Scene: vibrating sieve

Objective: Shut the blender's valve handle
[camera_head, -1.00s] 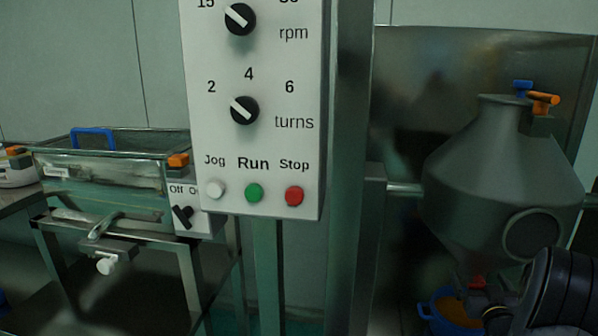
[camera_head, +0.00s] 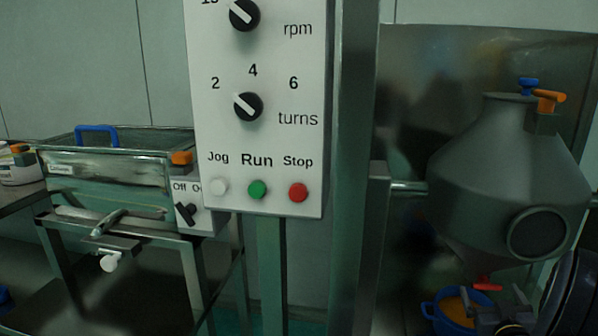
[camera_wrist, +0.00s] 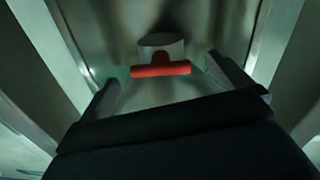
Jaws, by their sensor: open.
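The blender's vessel (camera_head: 500,185) is a grey double cone at the right of the head view. Its red valve handle (camera_head: 485,286) sits at the lower tip of the cone. In the wrist view the red handle (camera_wrist: 160,70) is a bar lying crosswise below a grey round outlet (camera_wrist: 161,44). My gripper (camera_head: 505,318) is below and slightly right of the handle in the head view. In the wrist view the open gripper (camera_wrist: 166,86) has one finger on each side of the handle, apart from it. Nothing is held.
A blue pot (camera_head: 430,310) with orange contents stands below the outlet, close to my gripper. A control panel (camera_head: 225,130) and a steel post (camera_head: 352,130) stand left of the vessel. A sieve (camera_head: 100,180) with a blue handle is at far left.

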